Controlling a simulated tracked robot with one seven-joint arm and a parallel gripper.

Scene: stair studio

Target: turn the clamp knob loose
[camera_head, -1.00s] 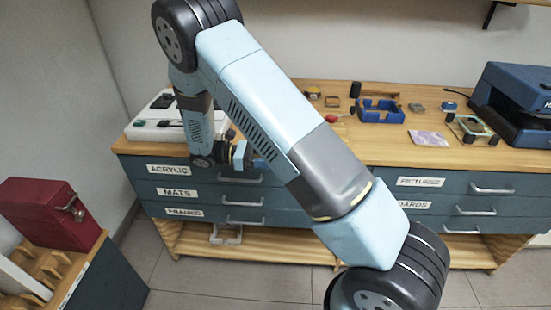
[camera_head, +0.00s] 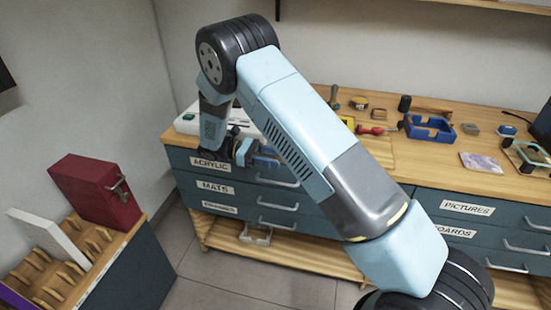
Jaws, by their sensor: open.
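I cannot pick out a clamp knob with certainty. A small metal fitting (camera_head: 118,186) sits on the right face of a red case (camera_head: 88,192) at the left; its details are too small to tell. My gripper (camera_head: 262,158) is at the end of my arm, in front of the upper drawers of the workbench, left of the middle. It is small and partly hidden by my arm. It is open, and I see nothing held in it. It is well to the right of the red case and apart from it.
The red case stands on a low cabinet with a slotted wooden rack (camera_head: 62,272) and a white panel (camera_head: 48,236). The wooden workbench (camera_head: 400,172) has labelled drawers. On it lie a blue tray (camera_head: 430,130), a red-handled tool (camera_head: 374,130) and small items. Floor between cabinet and bench is clear.

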